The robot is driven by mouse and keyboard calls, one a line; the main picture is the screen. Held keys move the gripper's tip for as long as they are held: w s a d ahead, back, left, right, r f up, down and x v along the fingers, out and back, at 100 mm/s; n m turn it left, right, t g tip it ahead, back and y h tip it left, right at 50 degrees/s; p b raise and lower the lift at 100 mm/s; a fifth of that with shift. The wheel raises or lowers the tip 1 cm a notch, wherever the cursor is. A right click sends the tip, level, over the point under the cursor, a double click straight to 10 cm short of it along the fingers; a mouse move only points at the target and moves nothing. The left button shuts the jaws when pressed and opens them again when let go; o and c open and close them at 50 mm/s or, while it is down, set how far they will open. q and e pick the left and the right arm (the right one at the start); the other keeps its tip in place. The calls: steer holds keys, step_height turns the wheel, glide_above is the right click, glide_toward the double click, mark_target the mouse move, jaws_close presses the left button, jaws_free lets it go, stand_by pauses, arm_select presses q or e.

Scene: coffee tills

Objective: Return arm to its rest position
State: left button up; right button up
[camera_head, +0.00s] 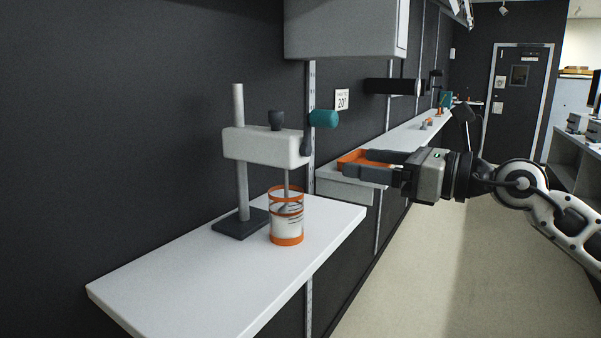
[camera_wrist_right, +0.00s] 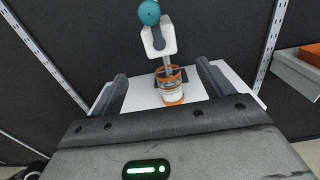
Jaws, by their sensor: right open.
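My right gripper (camera_head: 356,164) comes in from the right in the head view. It is open and empty, with its fingers pointing left toward the drill-like stand. In the right wrist view its two fingers (camera_wrist_right: 162,82) are spread apart, with the white and orange cylinder (camera_wrist_right: 172,90) seen beyond them. In the head view that cylinder (camera_head: 287,226) stands upright on the white shelf, under the stand's rod and apart from the gripper. My left gripper does not show.
The stand (camera_head: 266,146) has a white head, a teal knob (camera_head: 323,118) and a dark base on the white shelf (camera_head: 180,285). An orange tray (camera_head: 350,158) lies on a farther counter, partly behind my right gripper. Open floor (camera_head: 440,270) lies at the right.

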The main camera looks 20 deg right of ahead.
steer(key=s+a+f+m+t+h+p, duration=0.2)
steer(key=a+f+m+h, duration=0.1)
steer(key=f+m, duration=1)
steer(key=s+a+f+m+t+h+p, duration=0.2)
steer(key=a+f+m+h, duration=0.1)
steer(key=f+m, duration=1)
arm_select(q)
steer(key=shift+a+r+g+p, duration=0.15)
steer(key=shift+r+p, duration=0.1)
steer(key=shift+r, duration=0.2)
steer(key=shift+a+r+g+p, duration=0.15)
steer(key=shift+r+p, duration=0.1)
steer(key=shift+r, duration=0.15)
arm_select(e)
steer(key=s+a+f+m+g, duration=0.3)
steer(key=s+a+f+m, duration=0.1)
steer(key=s+f+m, duration=0.2)
steer(key=s+a+f+m+g+h, duration=0.1)
steer(key=s+a+f+m+g, duration=0.3)
steer(key=s+f+m, duration=0.3)
steer(key=s+a+m, duration=0.1)
steer(key=m, duration=0.1)
steer(key=shift+s+f+m+g+h, duration=0.3)
steer(key=shift+s, duration=0.05)
